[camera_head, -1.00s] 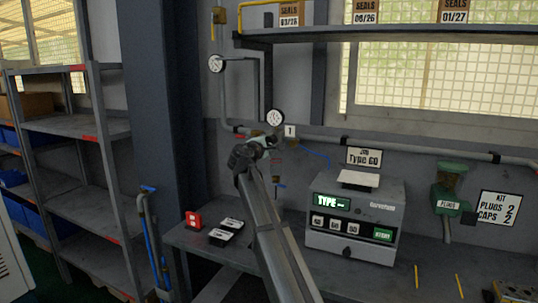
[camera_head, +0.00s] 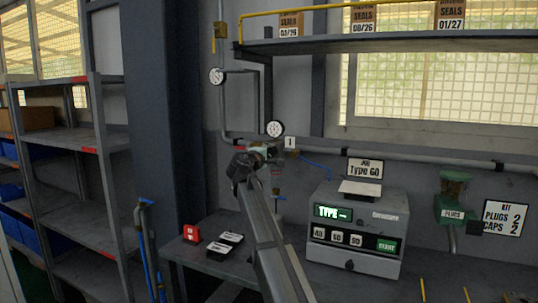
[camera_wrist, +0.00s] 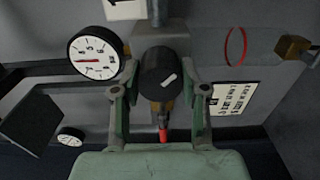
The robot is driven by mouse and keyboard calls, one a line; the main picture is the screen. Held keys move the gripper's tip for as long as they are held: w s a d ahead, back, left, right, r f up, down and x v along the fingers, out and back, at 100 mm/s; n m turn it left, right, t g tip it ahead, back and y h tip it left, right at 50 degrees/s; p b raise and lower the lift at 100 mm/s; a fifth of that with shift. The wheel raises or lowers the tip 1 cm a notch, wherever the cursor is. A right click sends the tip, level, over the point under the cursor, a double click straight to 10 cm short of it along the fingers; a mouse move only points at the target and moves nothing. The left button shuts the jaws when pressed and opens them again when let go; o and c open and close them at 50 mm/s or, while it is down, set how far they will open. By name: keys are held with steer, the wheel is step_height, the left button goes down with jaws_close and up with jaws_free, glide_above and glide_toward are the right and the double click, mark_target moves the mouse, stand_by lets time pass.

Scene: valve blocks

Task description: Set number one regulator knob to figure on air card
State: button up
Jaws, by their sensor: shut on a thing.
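My gripper (camera_head: 263,152) is at the wall pipe, below a round white gauge (camera_head: 275,129) and beside the small "1" label (camera_head: 290,142). In the wrist view, the dark round regulator knob (camera_wrist: 158,76) with a white pointer mark sits between my two fingers (camera_wrist: 160,88), which are closed on its sides. The pointer mark lies tilted, toward the knob's lower right. A white gauge with a red needle (camera_wrist: 95,57) is left of the knob. A white card with printed lines (camera_wrist: 230,104) hangs at the right, its text too small to read. In the head view my gripper hides the knob.
A second gauge (camera_head: 216,76) is up the pipe at the left. The grey test box (camera_head: 355,232) stands on the bench at the right, with dark blocks (camera_head: 228,243) and a red item (camera_head: 192,234) at the left. A shelf (camera_head: 390,43) runs overhead.

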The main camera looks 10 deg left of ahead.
steer(key=o, duration=1.1)
steer(key=shift+w, duration=0.1)
steer(key=shift+o, duration=0.2)
steer(key=v, duration=1.2)
